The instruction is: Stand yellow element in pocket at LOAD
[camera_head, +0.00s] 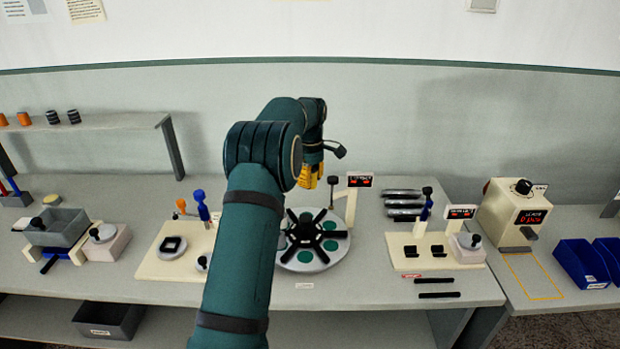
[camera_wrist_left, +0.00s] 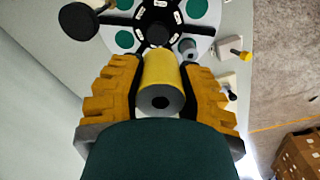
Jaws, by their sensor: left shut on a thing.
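The yellow element (camera_wrist_left: 160,72) is a yellow cylinder with a grey end that has a dark hole; it shows in the left wrist view between the orange-yellow fingers. My left gripper (camera_head: 312,176) is shut on it, above the back of the round indexing table in the head view. The element itself cannot be told apart from the fingers there. The round table (camera_head: 300,265) is a light disc with green round pockets and a black spoked hub; it also shows beyond the element in the left wrist view (camera_wrist_left: 205,44). My left arm hides its left part. I cannot read which pocket is LOAD.
A black-knobbed post (camera_head: 332,182) and a small red display (camera_head: 360,180) stand close behind the disc. A cream fixture (camera_head: 160,265) is on the left, another (camera_head: 400,262) on the right. Dark rods (camera_head: 403,203) lie behind it. Blue bins (camera_head: 580,265) stand far right.

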